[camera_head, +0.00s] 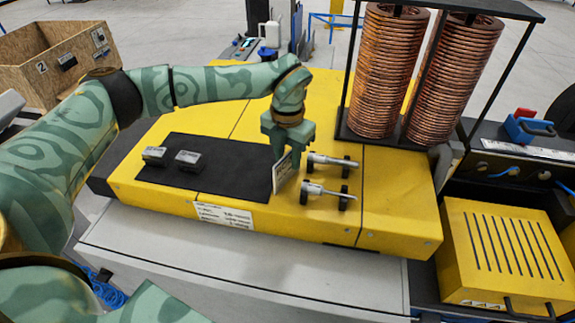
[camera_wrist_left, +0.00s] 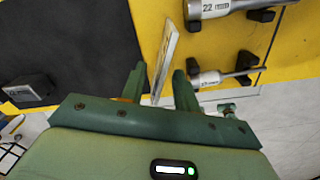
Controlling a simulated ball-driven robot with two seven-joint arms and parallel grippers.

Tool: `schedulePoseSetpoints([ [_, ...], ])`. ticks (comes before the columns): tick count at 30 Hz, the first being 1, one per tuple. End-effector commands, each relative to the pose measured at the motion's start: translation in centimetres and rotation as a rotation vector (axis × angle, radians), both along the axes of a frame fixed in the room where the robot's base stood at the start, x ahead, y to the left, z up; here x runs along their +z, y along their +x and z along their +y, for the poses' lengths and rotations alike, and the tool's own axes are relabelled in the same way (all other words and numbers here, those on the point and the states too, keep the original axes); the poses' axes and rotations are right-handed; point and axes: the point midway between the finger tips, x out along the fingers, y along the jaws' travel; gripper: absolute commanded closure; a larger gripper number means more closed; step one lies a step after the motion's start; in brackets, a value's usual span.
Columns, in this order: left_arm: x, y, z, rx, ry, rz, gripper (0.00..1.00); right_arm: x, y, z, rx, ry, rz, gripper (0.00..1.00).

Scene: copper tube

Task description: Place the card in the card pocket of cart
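The white card (camera_head: 284,171) stands upright, slightly tilted, at the right edge of the black mat on the yellow cart top. My left gripper (camera_head: 287,150) is directly above it, pointing down. In the left wrist view the card (camera_wrist_left: 165,52) shows nearly edge-on between the two fingertips (camera_wrist_left: 159,72), with a visible gap on both sides, so the gripper looks open around it. The card's lower edge and whatever holds it there are hard to make out. My right gripper is not in view.
Two metal tools (camera_head: 328,190) lie on black holders just right of the card. Two small grey blocks (camera_head: 188,158) sit on the black mat (camera_head: 235,175). Copper coils (camera_head: 385,80) in a black frame stand behind right. A yellow slotted box (camera_head: 500,250) is at the right.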

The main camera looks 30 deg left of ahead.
Motion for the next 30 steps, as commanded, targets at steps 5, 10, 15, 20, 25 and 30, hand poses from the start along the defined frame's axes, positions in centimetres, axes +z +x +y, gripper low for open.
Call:
schedulePoseSetpoints([
  [5, 0.0, 0.0, 0.0, 0.0, 0.0, 0.0, 0.97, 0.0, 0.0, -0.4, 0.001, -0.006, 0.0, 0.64],
  [10, 0.0, 0.0, 0.0, 0.0, 0.0, 0.0, 1.0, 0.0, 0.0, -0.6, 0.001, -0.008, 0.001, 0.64],
  [15, 0.0, 0.0, 0.0, 0.0, 0.0, 0.0, 1.0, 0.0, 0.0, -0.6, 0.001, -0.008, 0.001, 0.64],
  [20, 0.7, 0.1, 0.0, 0.0, 0.0, -0.002, 1.0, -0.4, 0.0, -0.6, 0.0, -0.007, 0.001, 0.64],
  [25, 3.3, 0.0, -0.1, -0.001, -0.001, -0.006, 1.0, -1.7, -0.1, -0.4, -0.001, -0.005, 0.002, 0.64],
  [30, 7.4, -2.5, -2.8, -0.005, 0.0, -0.006, 1.0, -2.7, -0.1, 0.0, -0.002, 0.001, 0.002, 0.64],
])
